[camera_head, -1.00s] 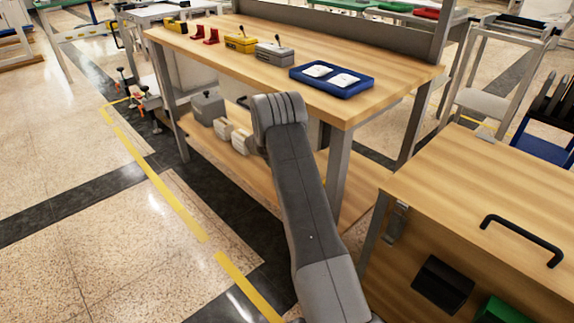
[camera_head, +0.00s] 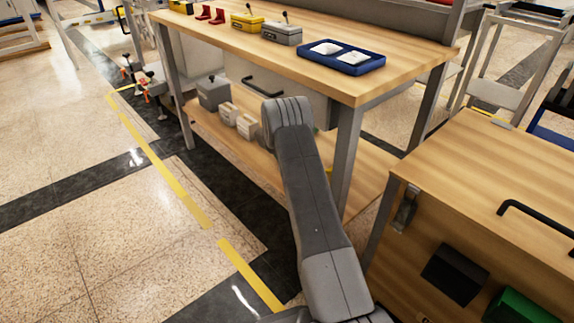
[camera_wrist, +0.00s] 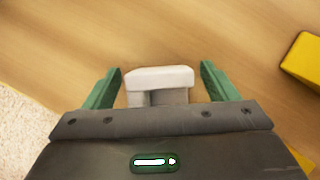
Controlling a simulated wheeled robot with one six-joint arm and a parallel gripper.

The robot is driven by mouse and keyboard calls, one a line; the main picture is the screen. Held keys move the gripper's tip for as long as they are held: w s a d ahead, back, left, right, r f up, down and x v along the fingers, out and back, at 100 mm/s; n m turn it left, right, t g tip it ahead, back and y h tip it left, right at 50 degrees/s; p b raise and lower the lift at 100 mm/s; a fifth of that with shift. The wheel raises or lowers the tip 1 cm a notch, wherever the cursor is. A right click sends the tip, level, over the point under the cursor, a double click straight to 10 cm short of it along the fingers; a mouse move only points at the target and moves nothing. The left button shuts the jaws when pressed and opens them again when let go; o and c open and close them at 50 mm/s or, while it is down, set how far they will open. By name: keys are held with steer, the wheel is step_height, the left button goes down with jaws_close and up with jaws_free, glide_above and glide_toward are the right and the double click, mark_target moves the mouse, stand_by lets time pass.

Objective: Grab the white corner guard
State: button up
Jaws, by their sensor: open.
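The white corner guard (camera_wrist: 160,85) lies on a wooden surface in the wrist view, with a pale top bar and a greyer lower part. My gripper (camera_wrist: 160,88) has two green fingers, one on each side of the guard. The guard's near end is partly hidden by the gripper body. In the head view, my arm reaches toward the bench's lower shelf (camera_head: 245,150), and the gripper and the guard are hidden behind it.
A yellow object (camera_wrist: 303,60) lies right of the gripper. On the shelf stand a grey box (camera_head: 212,93) and pale blocks (camera_head: 238,120). The benchtop above holds a blue tray (camera_head: 345,65) with white pieces. A wooden cabinet (camera_head: 440,170) stands close at right.

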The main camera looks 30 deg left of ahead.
steer(key=c, duration=1)
steer(key=shift+c, duration=0.2)
